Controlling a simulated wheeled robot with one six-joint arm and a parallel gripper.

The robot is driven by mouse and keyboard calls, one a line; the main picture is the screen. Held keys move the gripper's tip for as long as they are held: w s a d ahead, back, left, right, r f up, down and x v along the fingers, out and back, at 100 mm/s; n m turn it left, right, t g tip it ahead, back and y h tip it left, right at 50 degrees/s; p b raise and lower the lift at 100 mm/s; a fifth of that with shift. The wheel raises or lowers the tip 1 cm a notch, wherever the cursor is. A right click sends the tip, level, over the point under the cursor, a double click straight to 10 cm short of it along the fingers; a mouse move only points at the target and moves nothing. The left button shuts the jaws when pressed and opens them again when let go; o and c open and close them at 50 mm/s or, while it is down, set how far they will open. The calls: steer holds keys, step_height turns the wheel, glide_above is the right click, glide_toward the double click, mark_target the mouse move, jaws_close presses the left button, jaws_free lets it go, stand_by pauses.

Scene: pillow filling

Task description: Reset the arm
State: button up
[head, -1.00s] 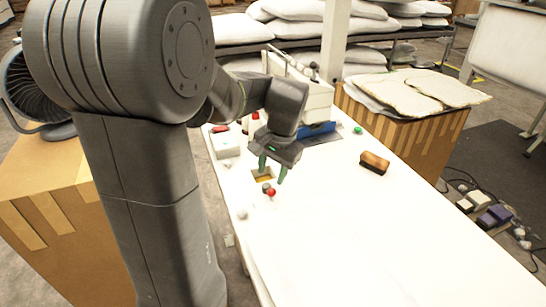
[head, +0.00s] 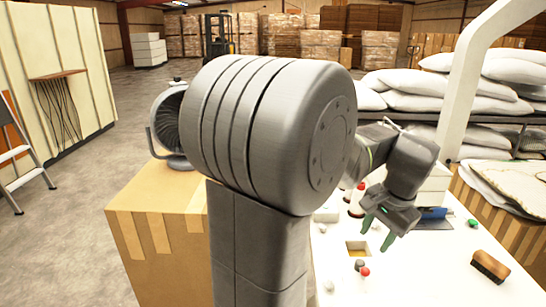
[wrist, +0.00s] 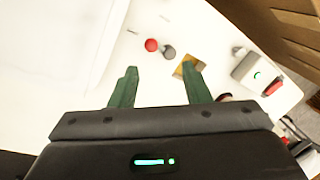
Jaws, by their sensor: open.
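My gripper (head: 385,232) has dark green fingers that stand apart with nothing between them. In the wrist view my gripper (wrist: 160,85) is open over bare white surface. My arm is bent, with its big grey joint filling the middle of the head view and hiding part of the table.
A brown brush (head: 490,266) lies at the right. A cardboard box (head: 160,240) with a fan (head: 168,125) stands left. White pillows (head: 420,95) are stacked behind. The table's middle is clear.

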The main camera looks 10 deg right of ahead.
mark_target(363, 268)
steer(key=f, duration=0.4)
steer(key=w+f, duration=0.1)
steer(key=f, duration=0.8)
steer(key=shift+w+a+f, duration=0.1)
steer(key=shift+w+f, duration=0.25)
steer(key=shift+f, duration=0.05)
steer(key=shift+a+r+m, duration=0.15)
steer(key=shift+m, duration=0.45)
